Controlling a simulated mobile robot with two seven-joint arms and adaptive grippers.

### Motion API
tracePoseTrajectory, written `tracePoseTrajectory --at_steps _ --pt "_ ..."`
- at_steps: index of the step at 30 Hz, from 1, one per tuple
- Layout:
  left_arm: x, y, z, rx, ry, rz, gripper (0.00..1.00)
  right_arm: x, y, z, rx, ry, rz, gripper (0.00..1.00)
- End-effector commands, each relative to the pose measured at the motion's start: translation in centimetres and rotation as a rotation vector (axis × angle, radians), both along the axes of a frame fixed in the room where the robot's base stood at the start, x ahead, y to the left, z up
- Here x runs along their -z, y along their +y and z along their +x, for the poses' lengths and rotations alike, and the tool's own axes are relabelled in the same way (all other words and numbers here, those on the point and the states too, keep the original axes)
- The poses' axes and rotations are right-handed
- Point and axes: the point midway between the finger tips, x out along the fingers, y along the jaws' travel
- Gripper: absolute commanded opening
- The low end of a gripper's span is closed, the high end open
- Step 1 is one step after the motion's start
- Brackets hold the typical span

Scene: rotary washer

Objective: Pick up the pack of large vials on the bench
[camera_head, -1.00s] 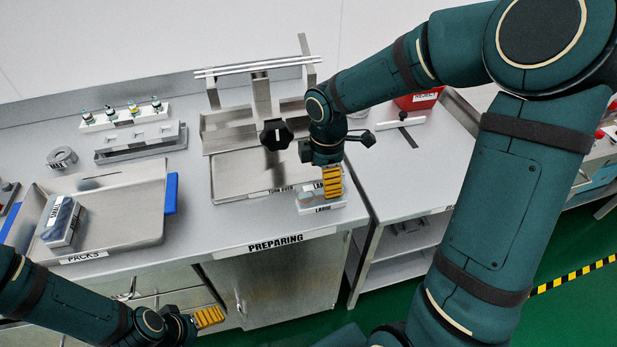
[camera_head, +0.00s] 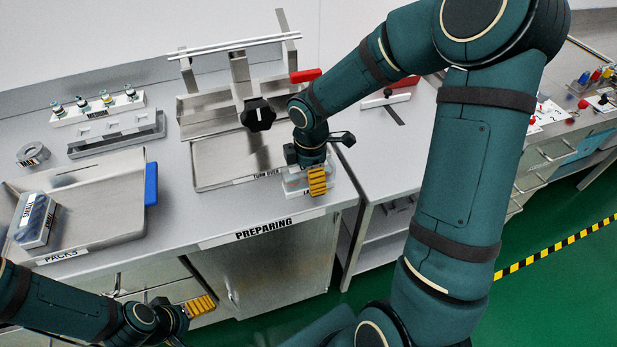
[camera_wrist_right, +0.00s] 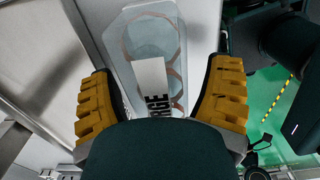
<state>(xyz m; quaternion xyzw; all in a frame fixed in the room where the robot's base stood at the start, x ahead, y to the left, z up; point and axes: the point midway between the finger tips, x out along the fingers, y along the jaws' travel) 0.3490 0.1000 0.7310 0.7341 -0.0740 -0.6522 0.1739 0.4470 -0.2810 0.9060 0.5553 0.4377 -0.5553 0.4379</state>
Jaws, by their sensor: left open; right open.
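The pack of large vials (camera_head: 292,188) is a clear pack on the bench by its front right corner, mostly hidden behind my right gripper in the head view. In the right wrist view the pack (camera_wrist_right: 150,45) shows round vial outlines and a white label ending in "RGE". My right gripper (camera_head: 317,182) is open above it. In the right wrist view its yellow fingers (camera_wrist_right: 165,105) stand either side of the pack, with gaps between. My left gripper (camera_head: 202,306) is open and empty in front of the bench, low at the left.
A "PACKS" tray (camera_head: 110,215) at the left holds another pack (camera_head: 36,220). A metal stand with a black knob (camera_head: 258,114) and a shallow tray (camera_head: 220,165) are just left of my right gripper. A vial rack (camera_head: 98,110) stands behind.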

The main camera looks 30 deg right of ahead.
Motion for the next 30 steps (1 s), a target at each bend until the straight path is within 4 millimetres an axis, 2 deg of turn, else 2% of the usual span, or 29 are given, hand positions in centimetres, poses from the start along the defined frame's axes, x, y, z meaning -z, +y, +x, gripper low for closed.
tracePoseTrajectory --at_steps 1,2,6,8,22,26,30 --pt "0.0 0.0 0.0 0.000 0.000 0.000 0.85 -0.1 0.0 0.0 0.000 0.000 0.000 0.79" --pt "0.0 0.0 0.0 0.000 0.000 0.000 0.85 -0.1 0.0 0.0 0.000 0.000 0.000 0.72" --pt "0.0 0.0 0.0 0.000 0.000 0.000 0.85 -0.1 0.0 0.0 0.000 0.000 0.000 0.23" --pt "0.0 0.0 0.0 0.000 0.000 0.000 0.85 -0.1 0.0 0.0 0.000 0.000 0.000 0.02" --pt "-0.1 0.0 0.0 0.000 0.000 0.000 0.85 -0.3 0.0 0.0 0.001 0.000 0.000 0.02" --pt "-0.5 0.0 -0.1 0.001 0.002 0.000 0.85 -1.3 0.0 0.0 0.002 -0.001 0.000 0.02" --pt "-1.2 0.0 -0.2 0.000 0.004 -0.001 0.85 -3.4 0.0 0.1 0.000 -0.003 -0.001 0.02"
